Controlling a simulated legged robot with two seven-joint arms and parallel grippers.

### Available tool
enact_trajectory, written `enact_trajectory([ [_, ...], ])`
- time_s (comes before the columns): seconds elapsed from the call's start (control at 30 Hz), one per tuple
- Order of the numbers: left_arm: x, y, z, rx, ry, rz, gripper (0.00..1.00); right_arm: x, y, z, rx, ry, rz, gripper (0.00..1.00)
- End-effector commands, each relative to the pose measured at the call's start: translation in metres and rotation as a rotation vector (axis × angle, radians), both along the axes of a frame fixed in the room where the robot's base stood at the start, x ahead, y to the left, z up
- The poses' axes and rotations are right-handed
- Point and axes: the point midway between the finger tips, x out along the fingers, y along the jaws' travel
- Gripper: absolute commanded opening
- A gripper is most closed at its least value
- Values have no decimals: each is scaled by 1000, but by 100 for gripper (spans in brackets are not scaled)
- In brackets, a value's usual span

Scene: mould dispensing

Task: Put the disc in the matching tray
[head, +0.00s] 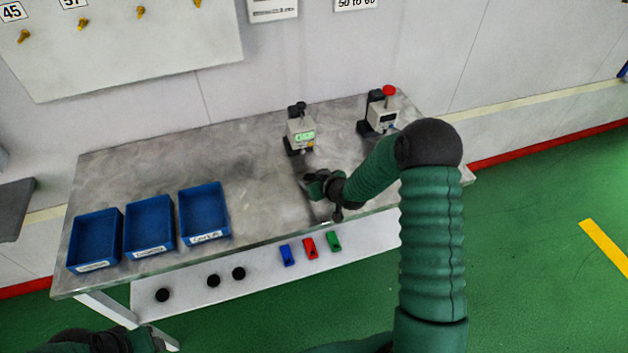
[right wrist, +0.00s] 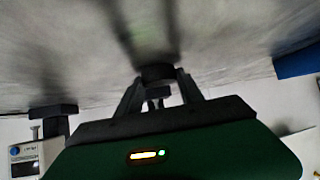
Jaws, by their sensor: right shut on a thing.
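My right gripper (head: 318,184) is over the table near its front edge, below the device with the green display. In the right wrist view its two fingers are shut on a small dark disc (right wrist: 158,72), held between the tips. The disc is hard to make out in the head view. Three blue trays stand in a row on the left of the table: a left tray (head: 73,256), a middle tray (head: 128,244) and a right tray (head: 183,228). All look empty; their front labels are too small to read.
A device with a lit green display (head: 301,132) and one with a red knob (head: 382,116) stand at the back of the table (head: 255,190). Black round pieces (head: 213,281) and blue, red and green blocks (head: 309,247) lie on the lower shelf. The table's middle is clear.

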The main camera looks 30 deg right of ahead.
Motion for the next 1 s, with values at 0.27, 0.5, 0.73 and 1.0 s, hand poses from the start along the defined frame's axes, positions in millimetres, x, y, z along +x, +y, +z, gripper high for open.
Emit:
enact_trajectory([
  [0.27,0,0,0,0,0,0,47,0,0,1,0,-1,0,64],
  [0.5,0,0,0,0,0,0,47,0,0,0,0,-1,0,70],
  [0.73,0,0,0,0,0,0,47,0,-1,1,-1,-2,-1,70],
  [1.0,0,0,0,0,0,0,47,-12,-1,11,-2,-4,-1,70],
])
